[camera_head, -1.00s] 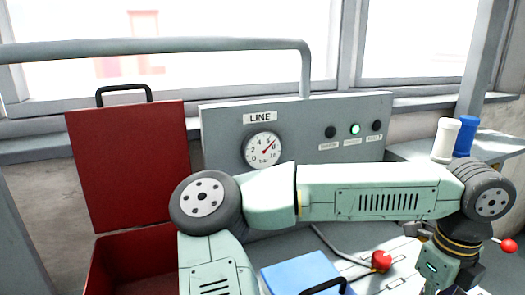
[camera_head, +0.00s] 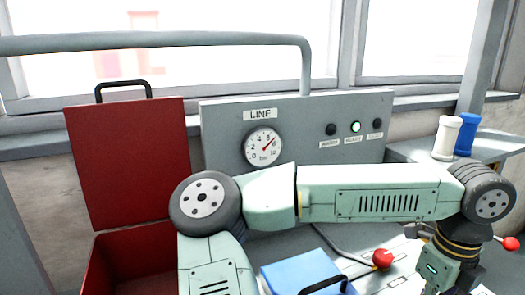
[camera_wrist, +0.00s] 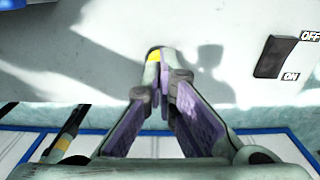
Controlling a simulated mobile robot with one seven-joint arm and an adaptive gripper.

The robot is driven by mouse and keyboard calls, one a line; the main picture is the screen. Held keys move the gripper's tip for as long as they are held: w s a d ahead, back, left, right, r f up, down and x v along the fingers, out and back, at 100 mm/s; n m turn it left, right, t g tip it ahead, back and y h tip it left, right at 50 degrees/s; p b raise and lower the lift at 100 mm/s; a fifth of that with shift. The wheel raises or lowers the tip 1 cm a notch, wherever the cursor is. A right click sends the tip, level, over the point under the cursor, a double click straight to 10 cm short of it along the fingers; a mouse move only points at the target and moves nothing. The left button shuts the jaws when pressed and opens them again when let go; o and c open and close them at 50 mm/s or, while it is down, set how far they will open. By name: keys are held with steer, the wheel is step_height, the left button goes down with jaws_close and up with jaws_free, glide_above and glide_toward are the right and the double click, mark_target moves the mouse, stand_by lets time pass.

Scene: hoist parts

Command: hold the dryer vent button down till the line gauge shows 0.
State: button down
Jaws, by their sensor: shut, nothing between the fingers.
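The line gauge (camera_head: 262,147) is a round white dial marked in bar, under a LINE label on the grey panel. Its needle points up and right, at roughly 6 to 8. My gripper (camera_wrist: 162,85) is shut and empty in the wrist view, its purple-padded fingers pointing at a pale surface. In the head view the fingers are out of frame at the lower right.
A dark ON/OFF switch (camera_wrist: 280,57) is right of my fingers. The panel (camera_head: 225,130) has several lamps, one lit green (camera_head: 355,127). A red knob (camera_head: 382,258), a blue box (camera_head: 295,273), an open red case (camera_head: 128,165) and white and blue cylinders (camera_head: 447,138) stand around.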

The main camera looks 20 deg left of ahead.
steer(key=shift+f+b, duration=0.7)
steer(key=shift+f, duration=0.15)
steer(key=shift+r, duration=0.1)
stand_by(2.0)
steer(key=shift+r+p, duration=1.85)
steer(key=shift+r, duration=1.65)
steer(key=s+d+r, duration=0.3)
steer(key=s+d, duration=0.4)
steer(key=shift+s, duration=0.1)
